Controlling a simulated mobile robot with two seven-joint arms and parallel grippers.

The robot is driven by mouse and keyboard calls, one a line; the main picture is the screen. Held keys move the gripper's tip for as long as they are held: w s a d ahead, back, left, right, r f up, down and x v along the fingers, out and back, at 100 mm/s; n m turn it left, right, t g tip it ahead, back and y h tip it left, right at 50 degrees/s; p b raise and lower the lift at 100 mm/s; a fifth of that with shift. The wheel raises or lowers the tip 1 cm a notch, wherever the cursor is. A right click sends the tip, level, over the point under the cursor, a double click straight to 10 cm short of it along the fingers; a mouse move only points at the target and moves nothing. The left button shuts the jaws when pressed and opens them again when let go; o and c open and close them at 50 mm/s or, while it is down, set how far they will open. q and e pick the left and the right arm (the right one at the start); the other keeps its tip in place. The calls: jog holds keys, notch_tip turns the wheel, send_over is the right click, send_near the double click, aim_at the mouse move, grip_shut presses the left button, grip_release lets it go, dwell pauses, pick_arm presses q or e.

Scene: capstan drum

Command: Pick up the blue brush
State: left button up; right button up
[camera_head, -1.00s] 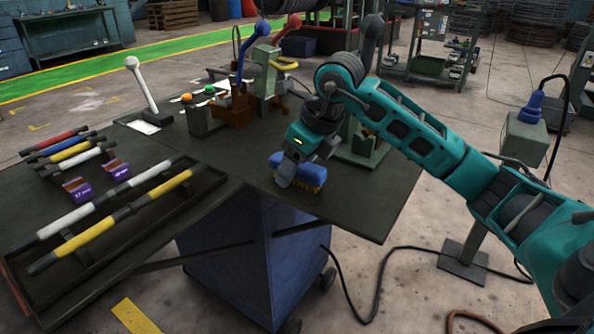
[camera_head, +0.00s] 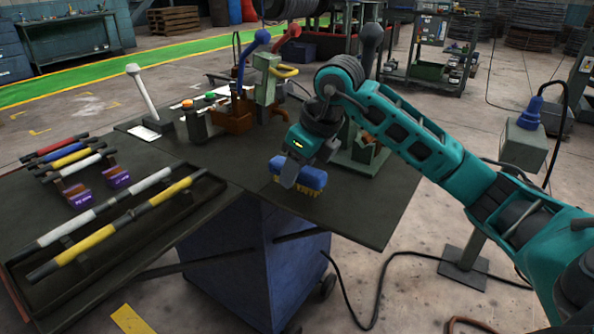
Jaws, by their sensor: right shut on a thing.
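The blue brush (camera_head: 313,178) has a blue back and yellow bristles that point down. It is at the dark tabletop (camera_head: 360,210) near its front edge. My right gripper (camera_head: 288,181) comes down from above and is shut on the brush. I cannot tell for sure whether the bristles touch the tabletop. My left gripper is not in view.
A tray (camera_head: 207,189) with white and yellow bars lies at left, beside purple-labelled blocks (camera_head: 116,177) and coloured rods. A white lever (camera_head: 142,88), buttons and blue and red levers stand behind. A green-grey stand (camera_head: 359,150) is close behind the brush.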

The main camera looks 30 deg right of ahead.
notch_tip(320, 180, up, 20)
jog(key=p, duration=0.5)
jog(key=shift+f, duration=0.1)
